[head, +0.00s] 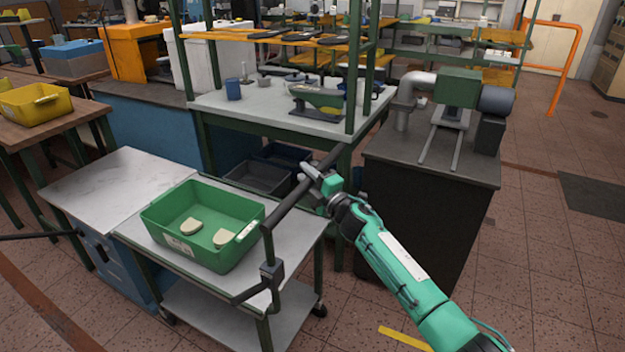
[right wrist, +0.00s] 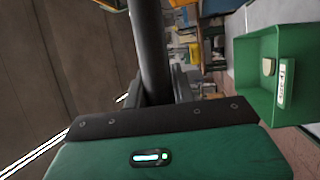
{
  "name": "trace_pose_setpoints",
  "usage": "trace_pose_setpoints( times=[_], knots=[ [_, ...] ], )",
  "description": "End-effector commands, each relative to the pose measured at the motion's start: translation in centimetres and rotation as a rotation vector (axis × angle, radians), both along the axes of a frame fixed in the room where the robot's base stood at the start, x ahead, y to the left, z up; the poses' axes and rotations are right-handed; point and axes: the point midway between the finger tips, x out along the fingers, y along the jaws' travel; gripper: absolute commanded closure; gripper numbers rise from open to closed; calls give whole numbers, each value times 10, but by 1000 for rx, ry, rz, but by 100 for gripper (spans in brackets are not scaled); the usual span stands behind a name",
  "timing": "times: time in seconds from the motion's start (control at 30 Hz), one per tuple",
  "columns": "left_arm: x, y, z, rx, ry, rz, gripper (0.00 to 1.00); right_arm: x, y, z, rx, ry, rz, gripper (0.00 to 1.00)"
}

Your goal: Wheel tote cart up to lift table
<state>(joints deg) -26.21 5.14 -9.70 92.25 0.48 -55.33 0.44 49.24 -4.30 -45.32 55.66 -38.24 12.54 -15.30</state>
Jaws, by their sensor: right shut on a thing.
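The tote cart (head: 296,262) has a grey top, a lower shelf, green legs and a black push handle (head: 287,208) on its right side. A green tote (head: 228,262) with pale pieces inside sits on the cart top; it also shows in the right wrist view (right wrist: 262,100). The lift table (head: 105,183), grey-topped with a blue base, stands left of the cart. Their top edges look side by side; I cannot tell whether they touch. My right gripper (head: 322,180) is shut on the handle's upper bar, which runs between its fingers in the right wrist view (right wrist: 152,45). My left gripper is out of view.
Behind the cart is a workbench (head: 262,112) with green posts and dark bins (head: 258,177) under it. A dark machine stand (head: 425,215) is at the right. A wooden table with a yellow tote (head: 35,105) is at the left. Tiled floor (head: 560,270) is free at the right.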

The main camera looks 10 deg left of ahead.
Motion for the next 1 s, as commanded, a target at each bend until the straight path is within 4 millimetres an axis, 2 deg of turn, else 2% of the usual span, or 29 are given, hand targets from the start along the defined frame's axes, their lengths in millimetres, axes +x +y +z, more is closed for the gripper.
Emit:
trace_pose_setpoints(
  times=[0.03, 0.37, 0.4, 0.5, 0.8, 1.0],
  knots=[
    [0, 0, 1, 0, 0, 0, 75, -1, 5, 2, 1, -2, 4, 100],
    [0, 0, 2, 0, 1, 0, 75, -2, 7, 5, 4, -4, 6, 100],
    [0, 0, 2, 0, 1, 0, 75, -2, 7, 5, 4, -4, 6, 69],
    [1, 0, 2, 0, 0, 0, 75, -2, 7, 5, 4, -4, 6, 53],
    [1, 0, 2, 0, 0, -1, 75, -2, 4, 4, 3, -3, 4, 53],
    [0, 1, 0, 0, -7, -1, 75, -11, -9, 1, 2, -5, 3, 53]
  ],
)
